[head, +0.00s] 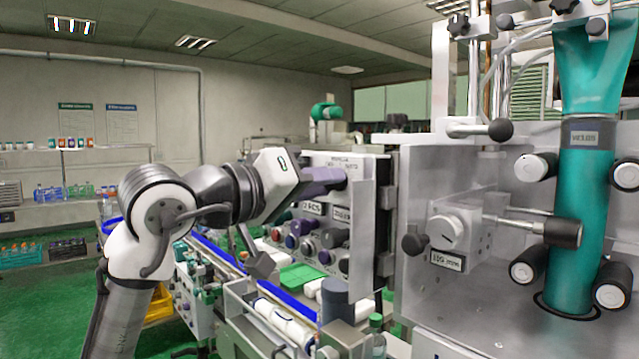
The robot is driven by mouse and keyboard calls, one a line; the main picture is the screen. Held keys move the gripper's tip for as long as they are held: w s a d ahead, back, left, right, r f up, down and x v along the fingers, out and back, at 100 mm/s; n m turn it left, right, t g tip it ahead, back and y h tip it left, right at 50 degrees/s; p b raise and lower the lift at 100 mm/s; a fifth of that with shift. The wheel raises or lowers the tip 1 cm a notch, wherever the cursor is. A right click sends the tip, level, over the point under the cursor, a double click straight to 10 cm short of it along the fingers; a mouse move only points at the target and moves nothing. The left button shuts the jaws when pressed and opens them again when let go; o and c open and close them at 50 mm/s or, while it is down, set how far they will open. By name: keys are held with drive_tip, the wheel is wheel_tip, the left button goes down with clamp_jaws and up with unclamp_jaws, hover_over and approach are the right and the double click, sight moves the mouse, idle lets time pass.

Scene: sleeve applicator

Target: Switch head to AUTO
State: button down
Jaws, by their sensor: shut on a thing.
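The grey control panel (363,222) stands at the middle of the head view, with a small label (346,161) along its top that is too small to read surely. My gripper (337,179) is at the panel's upper part, just below this label, and is shut on a selector knob there. The knob is mostly hidden by my gripper and wrist, so I cannot tell which way it points. Two white labels (312,208) and several round knobs and buttons (306,246) sit lower on the panel.
A conveyor (215,255) with blue edges runs below my arm. Shelves with bottles (75,190) stand at the far left.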

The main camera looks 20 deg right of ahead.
drive_tip(key=shift+m, duration=0.4)
drive_tip(key=m, duration=0.3)
drive_tip(key=shift+m, duration=0.3)
drive_tip(key=m, duration=0.4)
drive_tip(key=shift+m+b, duration=0.3)
drive_tip(key=c, duration=1.2)
unclamp_jaws()
drive_tip(key=shift+a, duration=0.1)
